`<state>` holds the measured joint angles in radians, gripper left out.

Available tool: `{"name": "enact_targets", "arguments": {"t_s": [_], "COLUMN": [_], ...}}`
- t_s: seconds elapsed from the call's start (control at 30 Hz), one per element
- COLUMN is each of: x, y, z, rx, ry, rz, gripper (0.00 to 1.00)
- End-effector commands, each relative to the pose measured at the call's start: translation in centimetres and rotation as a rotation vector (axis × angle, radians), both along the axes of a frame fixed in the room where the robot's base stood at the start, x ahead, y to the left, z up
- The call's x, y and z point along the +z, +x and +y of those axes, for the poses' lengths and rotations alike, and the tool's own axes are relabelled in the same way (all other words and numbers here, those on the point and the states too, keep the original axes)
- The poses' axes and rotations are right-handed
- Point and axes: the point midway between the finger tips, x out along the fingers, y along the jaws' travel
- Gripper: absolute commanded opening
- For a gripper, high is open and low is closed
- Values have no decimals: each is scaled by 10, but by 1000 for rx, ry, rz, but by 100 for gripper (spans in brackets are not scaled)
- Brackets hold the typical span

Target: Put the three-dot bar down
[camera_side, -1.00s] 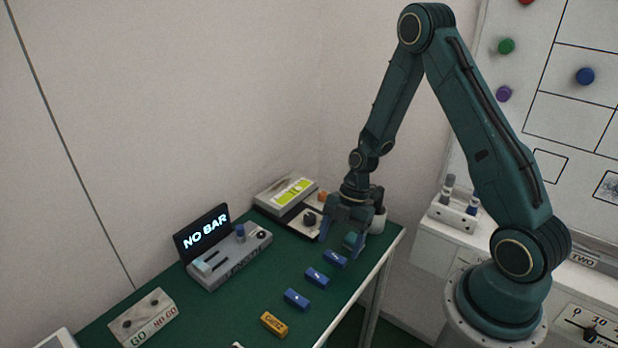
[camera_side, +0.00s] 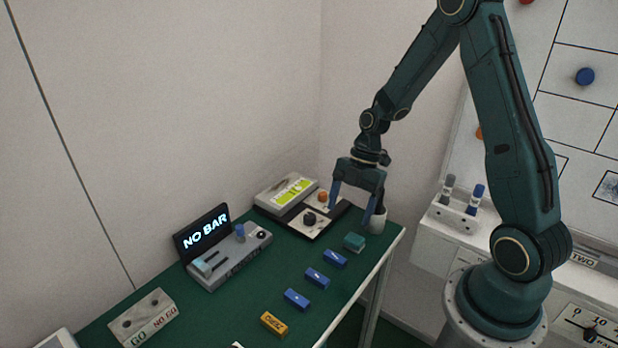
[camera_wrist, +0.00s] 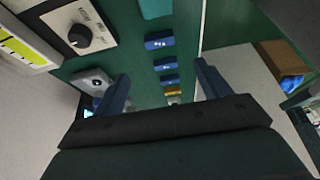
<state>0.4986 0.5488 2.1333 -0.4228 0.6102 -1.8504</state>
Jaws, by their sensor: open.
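The three-dot bar appears to be the blue bar (camera_side: 335,259) at the far end of a row on the green bench, beside a teal block (camera_side: 354,242). In the wrist view, light dots show on this bar (camera_wrist: 159,41), though their count is hard to read. It lies flat, and nothing holds it. My gripper (camera_side: 352,211) is open and empty, above the bench and clear of the row. In the wrist view its two fingers (camera_wrist: 161,72) stand wide apart with the row showing between them.
Two more blue bars (camera_side: 317,278) (camera_side: 296,299) and a yellow bar (camera_side: 274,323) continue the row. A grey gauge with a "NO BAR" screen (camera_side: 206,233) stands left. The bench's right edge is close to the row.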

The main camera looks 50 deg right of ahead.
Motion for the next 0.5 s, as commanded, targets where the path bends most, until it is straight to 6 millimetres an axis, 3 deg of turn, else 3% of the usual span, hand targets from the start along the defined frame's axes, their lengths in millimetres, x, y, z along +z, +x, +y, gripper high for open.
{"name": "enact_targets", "arguments": {"t_s": [0.5], "x": [7], "y": [0], "z": [2], "rx": [-20], "ry": [-13], "rz": [3], "gripper": [76]}}
